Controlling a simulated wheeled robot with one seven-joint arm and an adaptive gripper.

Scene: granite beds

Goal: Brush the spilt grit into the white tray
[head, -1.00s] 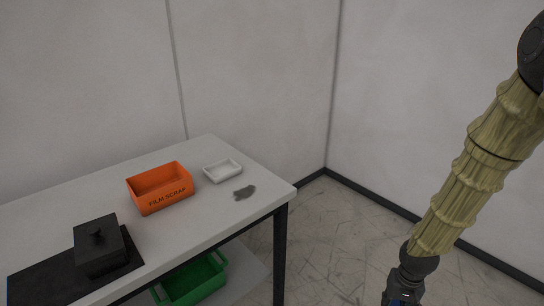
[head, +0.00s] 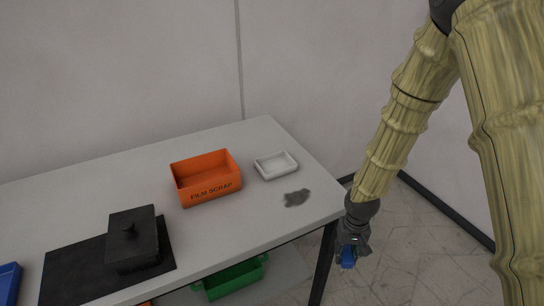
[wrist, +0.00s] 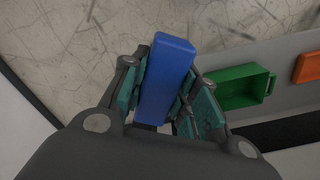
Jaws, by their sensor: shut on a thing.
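The spilt grit (head: 297,198) is a dark grey patch on the white table (head: 262,222), near its right end. The white tray (head: 276,166) sits just behind the grit, apart from it, and looks empty. My gripper (head: 350,255) is off the table's right end, over the floor side. It is shut on a blue block-like thing (wrist: 166,80), which shows between the fingers in the wrist view. Whether this has bristles cannot be seen. The grit and the tray are not in the wrist view.
An orange bin (head: 212,190) marked FILM SCRAP stands left of the tray. A black lidded box (head: 133,240) sits on a dark mat (head: 72,265). A blue container (head: 8,282) is at the left edge. A green crate (head: 232,280) is on the lower shelf.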

